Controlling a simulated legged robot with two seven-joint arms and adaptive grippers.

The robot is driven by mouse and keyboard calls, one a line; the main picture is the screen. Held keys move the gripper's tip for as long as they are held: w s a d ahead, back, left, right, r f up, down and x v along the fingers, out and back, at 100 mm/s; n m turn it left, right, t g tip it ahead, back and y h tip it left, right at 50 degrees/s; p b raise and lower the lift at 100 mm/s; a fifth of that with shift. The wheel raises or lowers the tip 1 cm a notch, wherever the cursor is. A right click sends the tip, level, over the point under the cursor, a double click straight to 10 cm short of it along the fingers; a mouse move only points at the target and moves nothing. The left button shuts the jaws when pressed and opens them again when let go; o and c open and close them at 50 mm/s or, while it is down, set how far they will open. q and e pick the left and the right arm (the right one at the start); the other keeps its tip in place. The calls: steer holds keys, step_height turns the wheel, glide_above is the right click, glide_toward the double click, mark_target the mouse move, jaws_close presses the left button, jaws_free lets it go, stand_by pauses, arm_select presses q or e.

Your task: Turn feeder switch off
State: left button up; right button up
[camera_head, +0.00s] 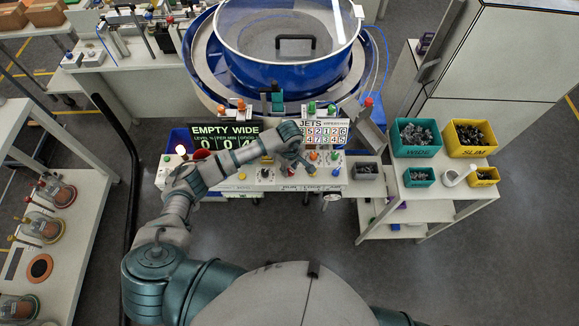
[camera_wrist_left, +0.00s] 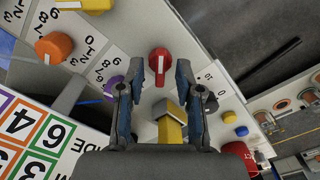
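In the left wrist view, a red rotary knob (camera_wrist_left: 159,62) with a white line on its face sits on the pale control panel. My left gripper (camera_wrist_left: 160,70) is open, its two fingertips on either side of this knob; contact is not clear. A yellow switch (camera_wrist_left: 170,128) with a grey top lies nearer the palm, between the finger bases. Which of these is the feeder switch I cannot read. In the head view my left gripper (camera_head: 301,163) is over the front of the control panel (camera_head: 260,184), and the arm hides part of it. My right gripper is not in view.
An orange knob (camera_wrist_left: 54,47), a purple knob (camera_wrist_left: 113,87) and a blue button (camera_wrist_left: 241,131) sit close by. A blue feeder bowl (camera_head: 285,72) stands behind the panel. A side table at right bears parts bins, including a green one (camera_head: 416,153).

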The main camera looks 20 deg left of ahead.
arm_select(q)
steer(key=shift+d, duration=0.1)
steer(key=shift+c, duration=0.2)
jaws_close()
steer(key=n+b, duration=0.1)
steer(key=n, duration=0.2)
steer(key=shift+b, duration=0.3)
steer(key=n+b, duration=0.1)
steer(key=n, duration=0.3)
steer(key=shift+n+b, duration=0.3)
steer(key=shift+b, duration=0.05)
steer(key=n+b, duration=0.1)
steer(key=n, duration=0.9)
steer(key=shift+r+b, duration=0.1)
steer(key=shift+b, duration=0.25)
steer(key=shift+w+n, duration=0.1)
steer(key=shift+n, duration=0.2)
